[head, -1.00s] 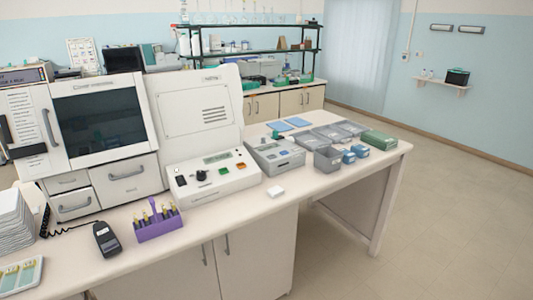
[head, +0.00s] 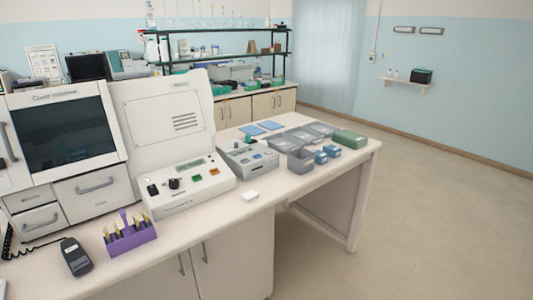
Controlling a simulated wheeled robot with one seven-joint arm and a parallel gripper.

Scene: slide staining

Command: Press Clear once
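No label reading Clear can be made out in this view. A white control panel (head: 190,186) on the bench has a small display (head: 190,165), black knobs, a green button (head: 197,177) and an orange button (head: 214,171). To its right a smaller grey device (head: 249,159) carries a display and several small buttons in grey and blue, too small to read. My gripper is not in view, so its distance from either device cannot be told.
A purple rack (head: 130,237) with several yellow-topped items and a black handset (head: 76,256) stand at the front left. A small white block (head: 250,196) lies near the bench edge. The floor (head: 440,220) at right is clear.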

